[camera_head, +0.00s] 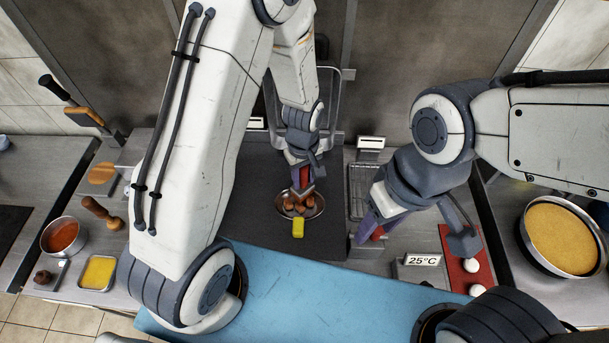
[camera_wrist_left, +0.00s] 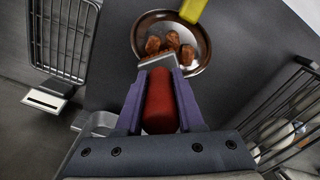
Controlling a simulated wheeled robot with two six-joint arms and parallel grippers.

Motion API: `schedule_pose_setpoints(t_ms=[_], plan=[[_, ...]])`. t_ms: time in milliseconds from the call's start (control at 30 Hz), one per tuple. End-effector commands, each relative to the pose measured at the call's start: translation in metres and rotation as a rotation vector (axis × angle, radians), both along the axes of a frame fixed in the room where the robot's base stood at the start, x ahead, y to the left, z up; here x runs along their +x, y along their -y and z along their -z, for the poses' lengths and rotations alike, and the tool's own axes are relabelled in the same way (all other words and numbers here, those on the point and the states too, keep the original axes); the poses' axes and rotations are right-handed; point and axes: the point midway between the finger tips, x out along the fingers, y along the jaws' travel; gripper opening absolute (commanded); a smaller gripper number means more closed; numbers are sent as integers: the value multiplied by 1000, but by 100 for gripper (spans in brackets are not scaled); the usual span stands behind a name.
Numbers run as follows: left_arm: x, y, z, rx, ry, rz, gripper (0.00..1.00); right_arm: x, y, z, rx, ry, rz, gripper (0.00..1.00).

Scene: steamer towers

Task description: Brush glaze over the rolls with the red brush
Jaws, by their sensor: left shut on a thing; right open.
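The red brush (camera_head: 304,176) is in my left gripper (camera_head: 303,183), which is shut on it. In the left wrist view the brush's red body (camera_wrist_left: 160,103) lies between my purple fingers, with a grey end part pointing towards the pan. Several glossy brown rolls (camera_wrist_left: 173,41) lie in a round metal pan (camera_wrist_left: 203,62) with a yellow handle. In the head view the rolls (camera_head: 299,208) are just below the brush. I cannot tell whether the bristles touch them. My right gripper (camera_head: 416,228) is open and empty, to the right of the pan.
A shallow tray of yellow liquid (camera_head: 98,272) and a pot of red sauce (camera_head: 62,236) stand at the left. A red board (camera_head: 455,243) with white round pieces lies under my right gripper. A 25°C display (camera_head: 423,261) stands in front. A wire rack (camera_head: 362,180) is right of the pan.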

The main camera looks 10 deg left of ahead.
Motion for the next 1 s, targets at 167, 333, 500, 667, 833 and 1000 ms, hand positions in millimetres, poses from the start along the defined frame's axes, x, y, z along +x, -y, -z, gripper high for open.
schedule_pose_setpoints(t_ms=[167,333,500,667,833,1000], plan=[[-12,-8,1,1,-3,-1,0,0,0,2,0,0,0,50],[-22,-14,3,2,-7,-2,0,0,0,3,0,0,0,50],[-26,-15,3,2,-10,-1,0,0,0,3,0,0,0,50],[-27,-16,4,3,-13,-1,0,0,0,3,0,0,0,50],[-26,-14,4,4,-17,0,0,0,0,3,0,0,0,50],[-15,-7,3,3,-13,2,0,0,0,0,0,0,0,50]])
